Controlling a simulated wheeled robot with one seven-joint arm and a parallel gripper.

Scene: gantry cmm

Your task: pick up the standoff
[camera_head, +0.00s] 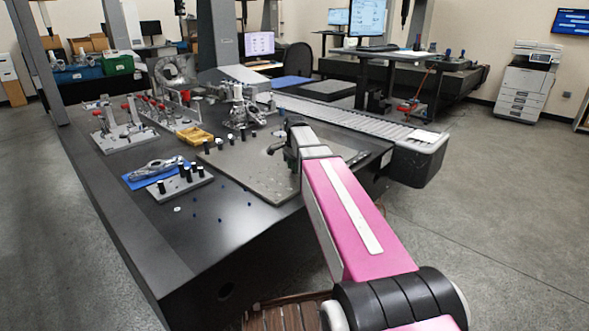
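Several small dark cylinders with pale tops, which look like standoffs, stand upright near the back left edge of a grey plate (235,175) on the dark table; one of these standoffs (219,144) is near the left corner. Similar dark posts (187,171) stand on a grey block (172,192) at the left. I cannot tell which one is the task's standoff. My gripper (277,150) is over the right part of the plate, to the right of the cylinders and apart from them. Its fingers are small and dark, seen partly from behind, so their opening is unclear.
A yellow tray (194,136) lies behind the plate's left corner. Fixtures with red clamps (124,132) stand at the back left. A metal part lies on a blue mat (139,180). Small blue dots mark the bare front table. A roller conveyor (345,118) runs along the right.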

